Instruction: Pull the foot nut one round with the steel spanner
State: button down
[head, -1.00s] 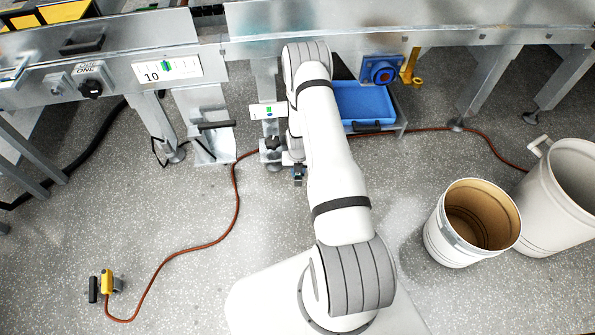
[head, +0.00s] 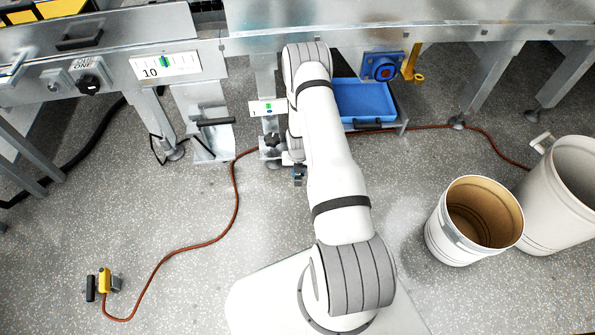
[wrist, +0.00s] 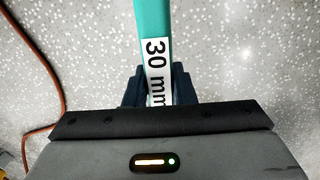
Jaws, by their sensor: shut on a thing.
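In the wrist view my gripper (wrist: 157,88) is shut on a flat teal bar (wrist: 150,18) with a white "30 mm" label. The bar runs up out of the picture, so its head is hidden; I see no bare steel on it. In the head view my gripper (head: 298,175) is low, just right of a machine leg's foot with a dark knob-like part (head: 272,140). A small white sign (head: 268,108) with a green mark is on that leg. I cannot make out the foot nut or the spanner's jaw there, as my arm covers part of this spot.
A blue tray (head: 362,101) lies right of my arm under the machine. A red-brown hose (head: 238,200) crosses the floor to a yellow and black piece (head: 105,281). Two pale drums (head: 455,240) stand at the right. A grey pedal-like stand (head: 212,145) is left of the leg.

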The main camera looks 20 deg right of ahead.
dwell(0.3)
jog(key=shift+f+b, duration=0.6)
jog(key=shift+f, duration=0.1)
jog(key=shift+w+a+m+b, duration=0.25)
jog(key=shift+w+a+m, duration=0.15)
jog(key=shift+a, duration=0.25)
jog(key=shift+w+a+m+b, duration=0.2)
jog(key=shift+w+a+m, duration=0.05)
jog(key=shift+a+m, duration=0.3)
jog(key=shift+w+a+m+b, duration=0.6)
jog(key=shift+w+a+m, duration=0.3)
jog(key=shift+a, duration=0.2)
